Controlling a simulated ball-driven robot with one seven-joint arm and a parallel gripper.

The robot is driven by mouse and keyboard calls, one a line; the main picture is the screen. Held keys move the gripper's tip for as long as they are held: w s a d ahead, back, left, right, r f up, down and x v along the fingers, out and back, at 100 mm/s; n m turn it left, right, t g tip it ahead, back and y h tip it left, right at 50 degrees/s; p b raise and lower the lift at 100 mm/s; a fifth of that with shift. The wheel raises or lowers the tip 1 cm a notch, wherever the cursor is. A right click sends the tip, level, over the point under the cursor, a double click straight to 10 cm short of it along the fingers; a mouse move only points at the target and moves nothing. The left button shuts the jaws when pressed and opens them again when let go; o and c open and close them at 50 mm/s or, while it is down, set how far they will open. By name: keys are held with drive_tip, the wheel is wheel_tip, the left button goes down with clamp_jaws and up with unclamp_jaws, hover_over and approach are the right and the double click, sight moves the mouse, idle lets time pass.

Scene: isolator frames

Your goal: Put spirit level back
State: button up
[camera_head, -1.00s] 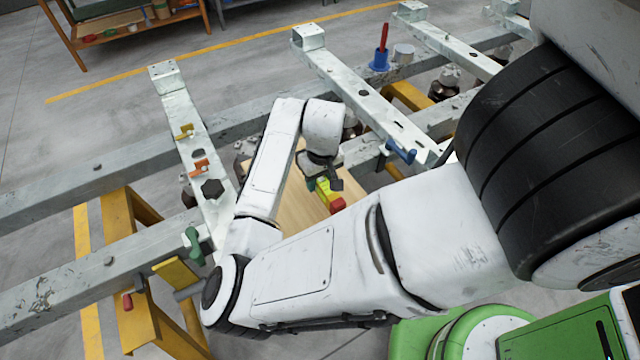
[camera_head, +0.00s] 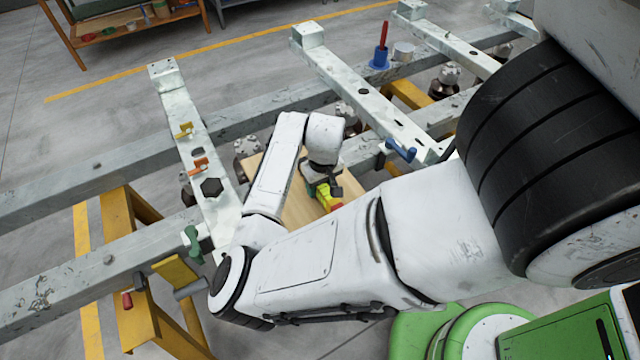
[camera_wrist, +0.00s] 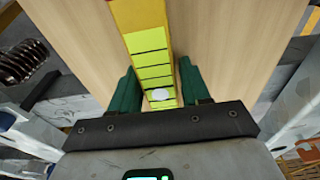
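The spirit level (camera_head: 326,194) is a yellow bar with a red end, over a pale wooden board in the head view. In the wrist view the spirit level (camera_wrist: 153,62) shows lime segments with dark cross lines and runs away from me between my green fingers. My gripper (camera_wrist: 160,90) has one finger against each side of it and looks shut on it. My gripper (camera_head: 318,186) also shows in the head view, pointing down at the board. I cannot tell whether the level touches the board. Its near end is hidden by my gripper.
The wooden board (camera_head: 297,208) lies among grey metal beams (camera_head: 120,255). A blue clamp (camera_head: 401,150) and a blue holder with a red handle (camera_head: 380,59) are to the right.

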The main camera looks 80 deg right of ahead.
sight(323, 186)
drive_tip(key=shift+o, duration=1.4)
wheel_tip(323, 186, up, 12)
drive_tip(key=s+a, duration=0.1)
drive_tip(key=shift+p, duration=0.3)
